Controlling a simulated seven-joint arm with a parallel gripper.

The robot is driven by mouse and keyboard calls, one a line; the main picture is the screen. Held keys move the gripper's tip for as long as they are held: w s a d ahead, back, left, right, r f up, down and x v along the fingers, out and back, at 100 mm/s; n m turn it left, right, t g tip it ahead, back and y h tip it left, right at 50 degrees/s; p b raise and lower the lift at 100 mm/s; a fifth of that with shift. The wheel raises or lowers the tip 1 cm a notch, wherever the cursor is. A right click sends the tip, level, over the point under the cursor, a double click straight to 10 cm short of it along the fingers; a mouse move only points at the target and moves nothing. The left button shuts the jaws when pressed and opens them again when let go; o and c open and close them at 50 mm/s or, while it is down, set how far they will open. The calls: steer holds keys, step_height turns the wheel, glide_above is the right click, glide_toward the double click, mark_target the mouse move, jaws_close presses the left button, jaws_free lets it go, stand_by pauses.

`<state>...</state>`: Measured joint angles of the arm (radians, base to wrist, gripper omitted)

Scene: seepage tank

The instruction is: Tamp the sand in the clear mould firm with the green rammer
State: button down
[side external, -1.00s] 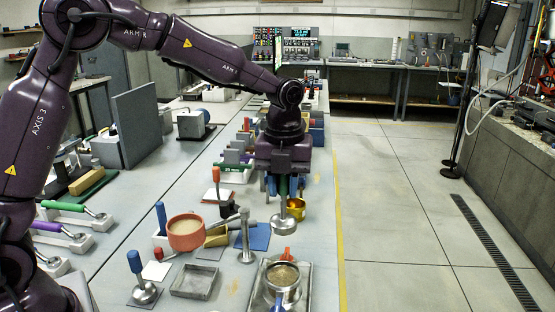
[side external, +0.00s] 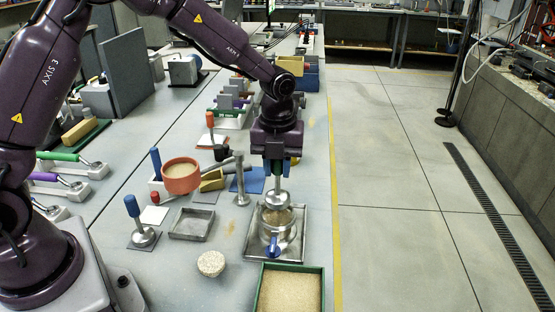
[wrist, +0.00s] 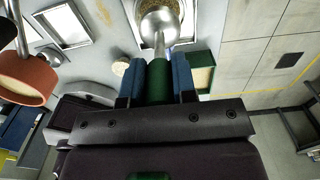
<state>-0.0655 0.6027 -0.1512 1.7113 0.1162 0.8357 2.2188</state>
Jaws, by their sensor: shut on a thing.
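My gripper (side external: 277,168) points down over the clear mould. It is shut on the green rammer's handle, which shows between the blue fingers in the wrist view (wrist: 159,82). The rammer's round metal head (side external: 277,198) hangs at the mouth of the clear mould (side external: 277,232), roughly centred. The mould stands upright on a metal tray (side external: 297,250) and has a blue part at its front. Sand shows around the head in the wrist view; whether the head touches it I cannot tell.
A green-rimmed tray of sand (side external: 266,289) lies in front. A pale round lump (side external: 211,263), an empty grey tray (side external: 192,224), a blue-handled rammer (side external: 139,225), a terracotta bowl (side external: 181,178) and a metal post (side external: 241,185) stand to the left. The bench edge is at the right.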

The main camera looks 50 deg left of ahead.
steer(key=shift+f, duration=0.1)
stand_by(0.5)
steer(key=shift+f, duration=1.8)
steer(key=shift+f, duration=0.2)
stand_by(0.6)
steer(key=shift+r, duration=0.1)
steer(key=shift+r, duration=2.65)
